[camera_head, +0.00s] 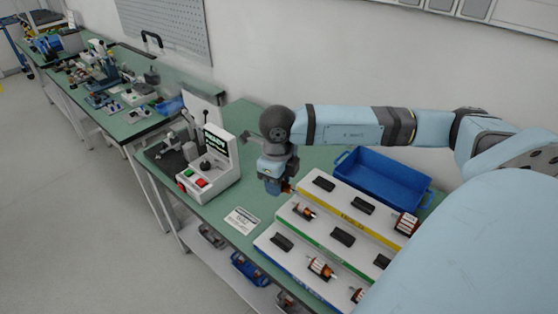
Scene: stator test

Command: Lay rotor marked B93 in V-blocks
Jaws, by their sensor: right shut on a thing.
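My right gripper (275,188) hangs pointing down at the left end of a stepped white rack (296,213). It is shut on a rotor (288,188), of which only a small orange-copper part shows; its marking cannot be read. Other copper and white rotors stand on the rack, one at the right end (406,224), one on the middle step (306,211) and one on the front step (321,268). Black cradles (342,237) sit between them. A test machine (208,163) with a dark bed stands left of the gripper; V-blocks cannot be made out there. My left gripper is out of view.
A blue tray (381,181) lies behind the rack. A white printed card (242,220) lies on the green bench (222,205) in front of the gripper. Blue bins (249,270) sit on a lower shelf. A cluttered second bench (135,120) stands farther left.

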